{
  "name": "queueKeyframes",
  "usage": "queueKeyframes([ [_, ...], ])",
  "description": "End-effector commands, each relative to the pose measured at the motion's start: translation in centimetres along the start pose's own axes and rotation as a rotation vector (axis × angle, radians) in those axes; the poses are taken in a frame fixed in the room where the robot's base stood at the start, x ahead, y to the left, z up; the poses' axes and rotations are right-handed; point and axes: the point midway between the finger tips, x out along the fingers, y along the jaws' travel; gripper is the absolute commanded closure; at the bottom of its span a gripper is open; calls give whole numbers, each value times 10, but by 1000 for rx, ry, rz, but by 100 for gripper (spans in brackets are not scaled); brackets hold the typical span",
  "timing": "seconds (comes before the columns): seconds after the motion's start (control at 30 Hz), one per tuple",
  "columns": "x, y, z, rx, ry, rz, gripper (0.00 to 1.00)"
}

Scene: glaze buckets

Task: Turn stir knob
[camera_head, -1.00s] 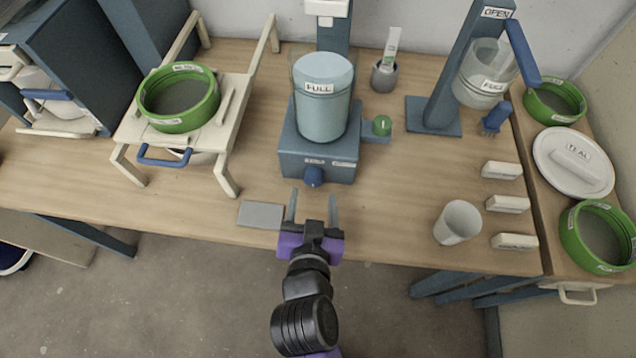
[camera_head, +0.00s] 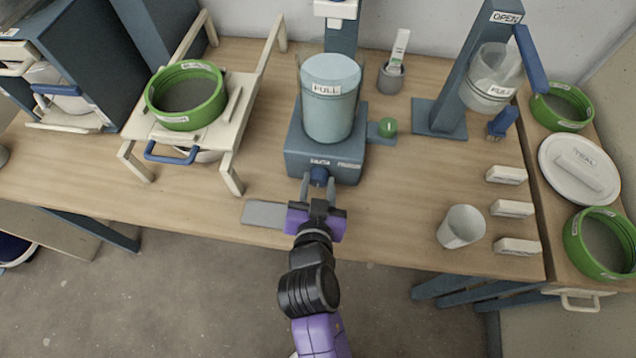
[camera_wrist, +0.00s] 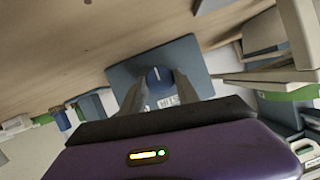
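The stir knob (camera_head: 318,174) is a round blue knob on the front of the blue-grey mixer base (camera_head: 345,166). In the wrist view the knob (camera_wrist: 159,77) shows a pale mark line on its face, pointing roughly up. A pale bucket labelled FULL (camera_head: 330,105) stands on the base. My gripper (camera_head: 318,188) is right in front of the knob, with one finger to each side of it. In the wrist view the fingers of my gripper (camera_wrist: 159,88) stand apart with the knob between their tips. Small gaps seem to remain beside it, and contact is not clear.
A flat grey plate (camera_head: 264,213) lies at the table edge, left of my gripper. A white cup (camera_head: 461,227) and several white blocks (camera_head: 512,208) are to the right. A white stand (camera_head: 231,176) is to the left.

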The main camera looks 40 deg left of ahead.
Motion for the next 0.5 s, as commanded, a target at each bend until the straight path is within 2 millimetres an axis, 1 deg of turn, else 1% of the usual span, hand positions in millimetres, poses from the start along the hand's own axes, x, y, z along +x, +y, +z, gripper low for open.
queueKeyframes([
  [0.27,0,-1,0,-19,0,7,100],
  [0.5,1,-1,0,-122,-2,51,100],
])
